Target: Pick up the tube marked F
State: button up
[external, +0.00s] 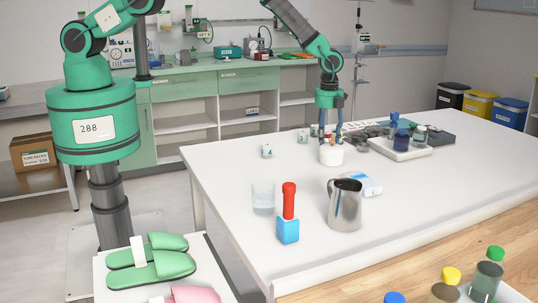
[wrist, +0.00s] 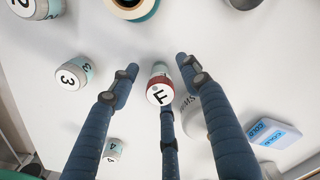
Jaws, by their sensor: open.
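The tube marked F (wrist: 159,93) has a white end with a black F and a dark red band. In the wrist view it is between the spread fingers of my gripper (wrist: 159,70), with gaps to the left and right fingers. A third finger is just below it in the picture; I cannot tell if it touches. In the external view my gripper (external: 331,125) points down over the far part of the white table (external: 420,205), open. The tube is hard to make out there, behind the fingers and a white round jar (external: 331,155).
A blue-and-white box (wrist: 274,133) lies to the right. A metal jug (external: 346,205), a glass (external: 263,197) and a red-topped blue item (external: 288,215) are nearer the front. A tray (external: 400,152) holds bottles.

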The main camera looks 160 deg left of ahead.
aim_at(326, 133)
dwell(0.4)
grip_shut()
jog(key=shift+r, duration=0.1)
jog(key=shift+r, duration=0.55)
jog(key=shift+s+d+r, duration=0.1)
jog(key=shift+d+r, duration=0.05)
jog(key=shift+r, duration=0.45)
jog(key=shift+s+d+r, duration=0.1)
jog(key=shift+r, duration=0.5)
jog(key=s+d, duration=0.2)
jog(key=d, duration=0.2)
jog(key=s+d+r, duration=0.1)
jog(key=s+d, duration=0.1)
jog(key=d, duration=0.3)
jog(key=s+d, duration=0.3)
jog(key=d, duration=0.1)
jog(key=shift+d+r, duration=0.15)
jog(key=shift+d, duration=0.2)
